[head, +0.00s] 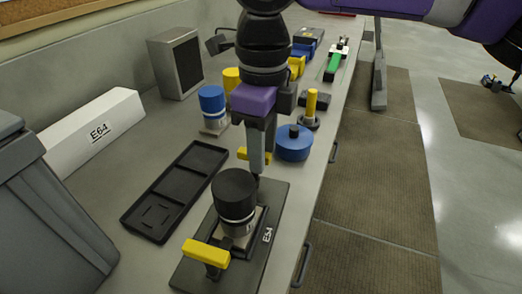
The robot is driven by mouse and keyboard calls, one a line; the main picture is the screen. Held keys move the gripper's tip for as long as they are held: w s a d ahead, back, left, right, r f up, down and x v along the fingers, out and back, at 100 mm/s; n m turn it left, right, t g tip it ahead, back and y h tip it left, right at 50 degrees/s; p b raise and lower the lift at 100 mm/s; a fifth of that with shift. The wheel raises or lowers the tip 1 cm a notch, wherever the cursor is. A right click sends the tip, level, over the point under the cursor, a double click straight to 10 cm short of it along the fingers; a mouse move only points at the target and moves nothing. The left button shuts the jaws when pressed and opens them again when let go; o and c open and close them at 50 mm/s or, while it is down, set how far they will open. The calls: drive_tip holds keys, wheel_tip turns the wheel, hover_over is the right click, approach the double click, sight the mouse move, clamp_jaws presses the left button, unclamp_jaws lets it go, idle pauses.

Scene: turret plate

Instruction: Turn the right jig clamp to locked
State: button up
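A dark jig plate (272,217) marked E54 lies on the bench, with a black-capped round part (236,195) standing in its middle. One clamp with a yellow bar handle (206,253) is at the plate's near end. A second yellow handle (243,154) shows at the far end, partly hidden behind my gripper (258,170). My gripper points down at that far handle, its fingers overlapping it in the picture. I cannot tell whether they touch it, or whether they are open or shut. The far clamp's base is mostly hidden by the capped part and the fingers.
A black tray (163,211) lies left of the plate. A blue round part (293,143), a yellow peg (311,103) and a blue-capped part (212,101) stand close around my gripper. A white E64 block (93,132) and a speaker-like box (176,62) line the back.

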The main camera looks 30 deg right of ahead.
wheel_tip(320, 180, up, 8)
drive_tip(key=s+a, duration=0.1)
idle(0.4)
drive_tip(key=shift+a, duration=0.1)
idle(0.4)
